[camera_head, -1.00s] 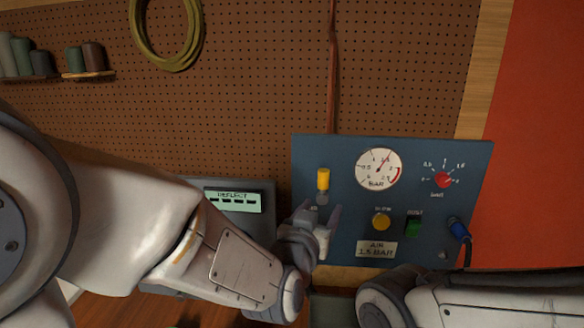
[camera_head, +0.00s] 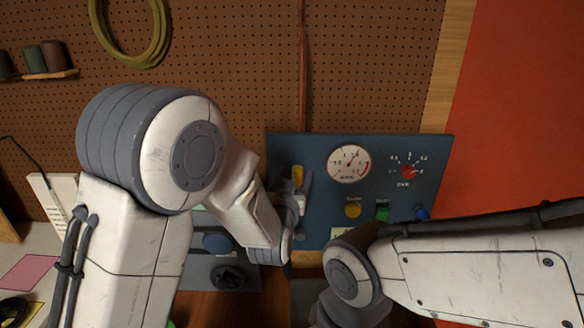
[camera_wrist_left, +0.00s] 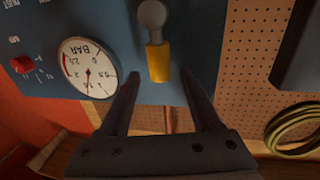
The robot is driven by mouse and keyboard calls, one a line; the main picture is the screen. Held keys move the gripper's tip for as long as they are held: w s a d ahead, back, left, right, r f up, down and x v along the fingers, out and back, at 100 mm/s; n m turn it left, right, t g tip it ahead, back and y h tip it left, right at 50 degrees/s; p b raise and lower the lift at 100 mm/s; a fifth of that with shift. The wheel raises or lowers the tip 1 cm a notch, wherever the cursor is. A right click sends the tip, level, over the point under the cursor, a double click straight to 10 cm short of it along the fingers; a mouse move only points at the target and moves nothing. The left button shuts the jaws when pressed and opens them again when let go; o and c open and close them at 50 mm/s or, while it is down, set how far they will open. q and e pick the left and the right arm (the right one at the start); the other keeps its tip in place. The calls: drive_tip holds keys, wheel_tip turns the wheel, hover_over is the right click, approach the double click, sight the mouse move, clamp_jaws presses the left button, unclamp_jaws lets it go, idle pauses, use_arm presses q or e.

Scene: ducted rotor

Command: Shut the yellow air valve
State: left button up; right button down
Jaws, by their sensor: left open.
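The yellow air valve (camera_head: 297,175) is a short yellow lever on the left part of the blue panel (camera_head: 325,206). It stands upright, its yellow end above a grey pivot. The left wrist view shows the panel upside down, with the valve lever (camera_wrist_left: 158,62) below its round grey hub. My left gripper (camera_head: 300,190) is at the valve, partly hidden by its own wrist. In the left wrist view its two fingers (camera_wrist_left: 160,82) are open, one on each side of the lever's yellow end, with gaps on both sides. My right gripper's jaws are not visible.
My right arm crosses in front of the panel's lower right. A hose coil (camera_head: 130,48) hangs on the pegboard.

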use_arm(q)
drive_tip(key=shift+w, duration=0.35)
clamp_jaws()
idle(1.2)
